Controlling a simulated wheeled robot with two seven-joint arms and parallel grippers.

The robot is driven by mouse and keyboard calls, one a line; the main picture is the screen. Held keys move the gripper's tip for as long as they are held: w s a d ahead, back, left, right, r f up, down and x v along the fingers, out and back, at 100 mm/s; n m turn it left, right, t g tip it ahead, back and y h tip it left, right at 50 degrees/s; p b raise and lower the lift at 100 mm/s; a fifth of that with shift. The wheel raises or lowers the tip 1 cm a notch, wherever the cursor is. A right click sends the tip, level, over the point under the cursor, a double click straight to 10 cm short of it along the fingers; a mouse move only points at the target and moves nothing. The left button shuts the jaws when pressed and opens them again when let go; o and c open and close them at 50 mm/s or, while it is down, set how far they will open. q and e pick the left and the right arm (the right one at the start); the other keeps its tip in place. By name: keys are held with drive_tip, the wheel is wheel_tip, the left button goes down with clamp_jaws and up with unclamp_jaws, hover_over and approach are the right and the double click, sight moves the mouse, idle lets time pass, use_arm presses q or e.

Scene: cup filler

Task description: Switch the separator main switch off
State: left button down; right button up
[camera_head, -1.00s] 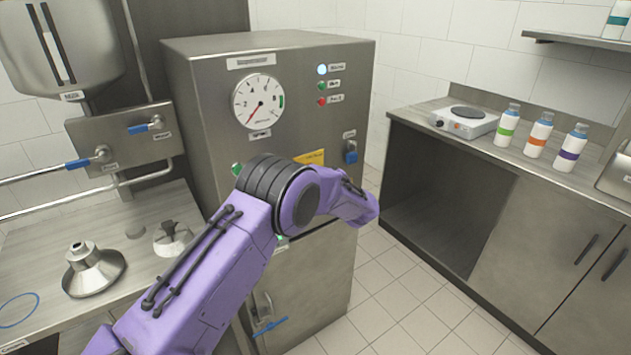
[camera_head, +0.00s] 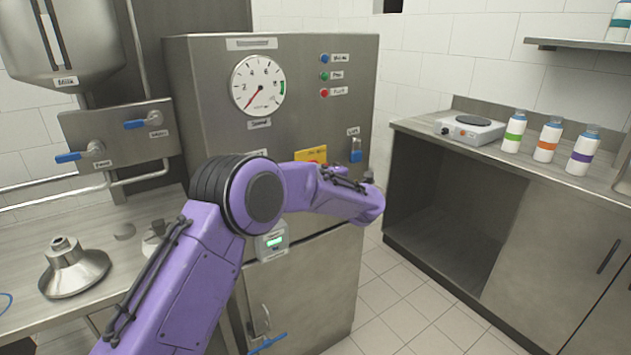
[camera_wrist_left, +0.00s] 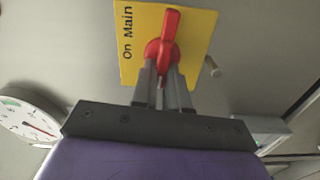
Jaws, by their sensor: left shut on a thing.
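The separator main switch is a red rotary handle (camera_wrist_left: 169,35) on a yellow plate (camera_wrist_left: 205,30) lettered "On" and "Main". In the left wrist view the handle stands nearly upright in the picture, in line with the lettering. My left gripper (camera_wrist_left: 164,92) is shut on the handle's near part, with a finger on each side. In the head view part of the yellow plate (camera_head: 311,154) shows above my purple arm, which hides the handle and the fingertips. The separator cabinet (camera_head: 215,90) has a blue lamp (camera_head: 324,58) that looks unlit. My right gripper is not in view.
A round gauge (camera_head: 258,85) sits above the switch area; its needle points to the lower left. A small peg (camera_wrist_left: 212,66) sticks out beside the yellow plate. A counter with bottles (camera_head: 548,138) stands at the right.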

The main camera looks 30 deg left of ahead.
use_arm(q)
drive_tip(key=shift+f+n+b, duration=0.2)
drive_tip(key=shift+n+b, duration=0.25)
drive_tip(key=shift+n, duration=0.05)
drive_tip(key=c, duration=1.1)
unclamp_jaws()
drive_tip(key=shift+r, duration=0.1)
drive_tip(key=shift+c, duration=0.2)
drive_tip(key=shift+d, duration=0.1)
drive_tip(key=b+v, duration=0.1)
drive_tip(key=v, duration=0.9)
drive_tip(key=shift+d, duration=0.25)
